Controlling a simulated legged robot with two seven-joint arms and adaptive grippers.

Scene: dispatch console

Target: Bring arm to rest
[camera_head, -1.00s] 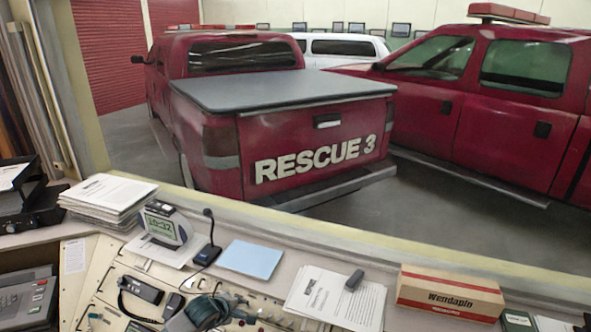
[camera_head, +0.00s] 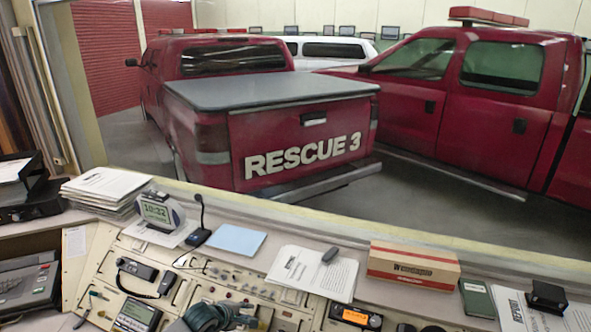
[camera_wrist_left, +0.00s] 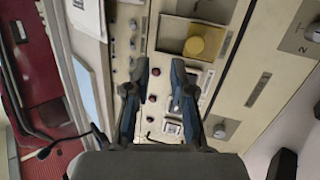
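My left gripper (camera_head: 246,318) shows only partly at the bottom edge of the head view, over the sloped console panel (camera_head: 185,262). In the left wrist view its two dark blue-grey fingers (camera_wrist_left: 158,88) stand apart with nothing between them. The panel's buttons and switches show behind the gap. From these views I cannot tell whether the fingers touch the panel. My right gripper is not in view.
On the ledge are a paper stack (camera_head: 103,188), a clock (camera_head: 158,211), a microphone (camera_head: 199,225), a blue folder (camera_head: 237,240), loose papers (camera_head: 300,275) and a cardboard box (camera_head: 413,264). A handset (camera_head: 137,269) lies on the panel. Red trucks stand beyond the window.

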